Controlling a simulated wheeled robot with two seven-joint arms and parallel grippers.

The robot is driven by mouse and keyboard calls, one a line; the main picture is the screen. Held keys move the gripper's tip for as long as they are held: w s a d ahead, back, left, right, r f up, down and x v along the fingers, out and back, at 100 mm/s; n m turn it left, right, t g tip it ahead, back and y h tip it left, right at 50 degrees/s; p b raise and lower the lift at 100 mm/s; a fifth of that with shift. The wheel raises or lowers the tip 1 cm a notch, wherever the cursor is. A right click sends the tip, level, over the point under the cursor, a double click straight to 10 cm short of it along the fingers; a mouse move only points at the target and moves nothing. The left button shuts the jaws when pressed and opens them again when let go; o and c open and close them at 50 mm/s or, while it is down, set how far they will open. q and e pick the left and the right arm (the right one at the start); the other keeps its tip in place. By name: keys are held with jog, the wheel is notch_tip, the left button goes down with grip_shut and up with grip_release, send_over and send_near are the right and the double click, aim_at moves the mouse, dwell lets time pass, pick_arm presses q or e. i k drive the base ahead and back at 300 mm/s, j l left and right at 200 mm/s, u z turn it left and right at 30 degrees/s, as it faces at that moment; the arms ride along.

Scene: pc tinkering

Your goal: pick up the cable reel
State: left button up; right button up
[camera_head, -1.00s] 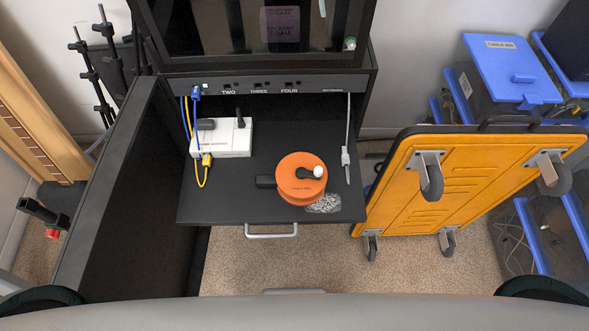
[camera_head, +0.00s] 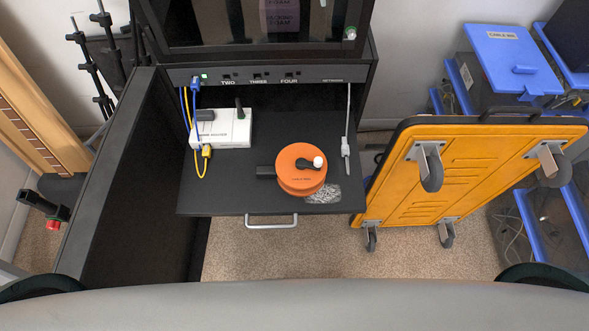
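The orange cable reel (camera_head: 298,177) lies flat on the black pull-out shelf (camera_head: 225,185), right of its middle. Neither gripper shows in the head view. Only dark rounded parts, likely mine, show at the two bottom corners, so the distance from the grippers to the reel cannot be seen.
A grey cable (camera_head: 346,135) hangs at the right. The shelf has a front handle (camera_head: 271,223).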

aim_at(296, 182)
jog(key=k+l, duration=0.2)
jog(key=l, duration=0.2)
jog(key=k+l, duration=0.25)
jog(key=l, duration=0.15)
jog(key=k+l, duration=0.2)
jog(key=l, duration=0.2)
jog(key=k+l, duration=0.25)
jog(key=l, duration=0.15)
jog(key=u, duration=0.05)
